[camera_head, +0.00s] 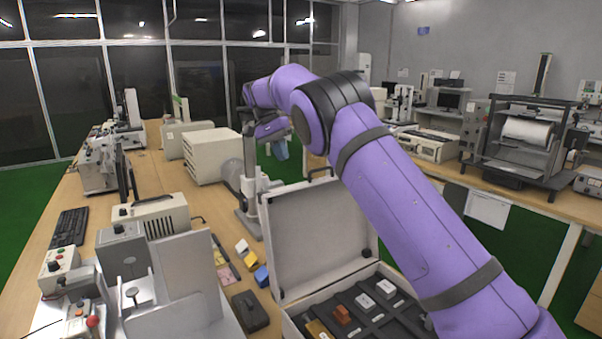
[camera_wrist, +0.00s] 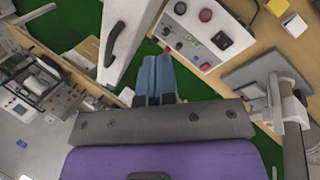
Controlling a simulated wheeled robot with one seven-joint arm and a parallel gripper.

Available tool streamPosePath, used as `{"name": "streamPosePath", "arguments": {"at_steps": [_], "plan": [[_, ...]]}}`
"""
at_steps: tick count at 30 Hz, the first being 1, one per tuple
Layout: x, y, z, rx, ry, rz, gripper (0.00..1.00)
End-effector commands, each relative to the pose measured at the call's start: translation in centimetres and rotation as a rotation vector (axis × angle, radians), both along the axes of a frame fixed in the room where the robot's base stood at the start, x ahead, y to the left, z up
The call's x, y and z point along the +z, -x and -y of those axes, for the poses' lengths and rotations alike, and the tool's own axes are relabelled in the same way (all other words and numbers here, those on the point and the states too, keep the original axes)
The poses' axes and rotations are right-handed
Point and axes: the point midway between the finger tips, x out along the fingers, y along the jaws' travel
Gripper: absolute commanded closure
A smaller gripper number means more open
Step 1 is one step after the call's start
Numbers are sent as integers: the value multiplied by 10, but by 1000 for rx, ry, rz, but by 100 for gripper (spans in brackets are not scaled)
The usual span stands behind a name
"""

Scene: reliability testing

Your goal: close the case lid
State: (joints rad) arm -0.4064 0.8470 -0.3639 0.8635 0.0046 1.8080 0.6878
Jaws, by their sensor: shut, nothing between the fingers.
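The case lid (camera_head: 312,240) is a pale grey panel standing upright and open at the back of the case (camera_head: 330,289). A dark handle (camera_head: 320,173) shows on its top edge. The case's dark interior holds several small white and orange items. My purple arm crosses in front of the lid's right side and part of the case. My gripper (camera_head: 281,151), with blue fingers, is beyond the lid and above its top edge. In the wrist view my gripper (camera_wrist: 154,78) is shut and empty. The lid (camera_wrist: 130,42) and its handle (camera_wrist: 112,45) are just left of the fingers, apparently apart from them.
A stand (camera_head: 249,200) rises behind the lid on the left. A beige box (camera_head: 212,155) is farther back. A black box (camera_head: 250,311) and small yellow and blue items lie left of the case. A control box with buttons (camera_wrist: 203,33) is right of the fingers in the wrist view.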

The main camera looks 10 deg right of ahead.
Motion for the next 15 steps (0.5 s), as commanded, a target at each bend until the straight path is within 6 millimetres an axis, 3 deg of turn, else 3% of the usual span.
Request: {"name": "streamPosePath", "arguments": {"at_steps": [10,15], "plan": [[-52,18,17,0,0,-4,100],[-49,32,33,-1,-1,0,100]]}}
